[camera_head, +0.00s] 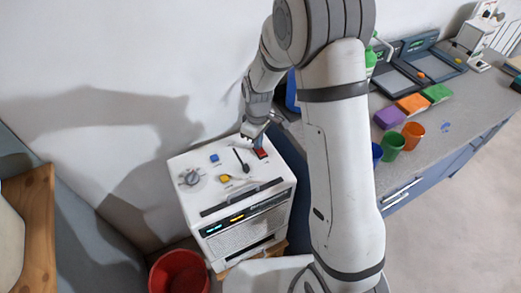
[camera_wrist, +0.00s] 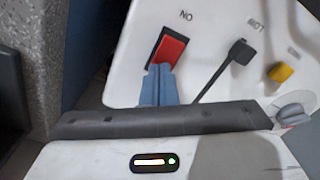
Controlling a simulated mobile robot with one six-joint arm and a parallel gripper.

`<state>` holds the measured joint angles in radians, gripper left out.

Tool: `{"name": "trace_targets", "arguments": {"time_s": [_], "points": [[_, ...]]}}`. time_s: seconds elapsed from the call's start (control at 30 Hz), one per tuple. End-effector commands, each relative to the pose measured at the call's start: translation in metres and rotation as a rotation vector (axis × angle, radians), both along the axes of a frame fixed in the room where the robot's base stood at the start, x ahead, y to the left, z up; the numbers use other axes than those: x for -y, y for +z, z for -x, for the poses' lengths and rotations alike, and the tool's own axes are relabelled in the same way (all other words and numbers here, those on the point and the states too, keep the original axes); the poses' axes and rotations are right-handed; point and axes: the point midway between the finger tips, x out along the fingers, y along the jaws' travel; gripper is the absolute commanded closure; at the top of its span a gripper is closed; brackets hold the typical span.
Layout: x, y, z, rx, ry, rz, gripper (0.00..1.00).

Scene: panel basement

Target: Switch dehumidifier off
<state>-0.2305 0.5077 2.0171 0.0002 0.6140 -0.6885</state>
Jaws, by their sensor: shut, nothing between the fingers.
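The dehumidifier is a white box (camera_head: 215,165) with controls on its top and lit displays on its front, left of my arm in the head view. A red rocker switch (camera_head: 262,153) in a black frame sits at the top's far right corner. It also shows in the wrist view (camera_wrist: 173,48), beside an upside-down label reading "ON". My gripper (camera_head: 258,143) is shut and empty. In the wrist view its blue fingertips (camera_wrist: 160,68) overlap the lower end of the red switch. I cannot tell whether they touch it, and they hide that end.
A black lever (camera_wrist: 238,52) and a yellow control (camera_wrist: 280,72) stand near the switch. A blue button (camera_head: 214,158) and round dial (camera_head: 189,177) are farther left. A red bucket (camera_head: 180,272) stands at the front left. A grey counter (camera_head: 450,105) with cups is right.

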Motion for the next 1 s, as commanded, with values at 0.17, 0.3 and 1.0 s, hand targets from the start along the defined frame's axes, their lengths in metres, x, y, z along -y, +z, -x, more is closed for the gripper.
{"name": "trace_targets", "arguments": {"time_s": [0.17, 0.3, 1.0], "points": [[0.0, 0.004, 0.001, -0.003, 0.0, 0.001, 1.0], [0.0, 0.015, 0.001, -0.002, 0.0, 0.001, 1.0], [0.0, 0.069, 0.001, -0.002, 0.001, 0.001, 1.0]]}}
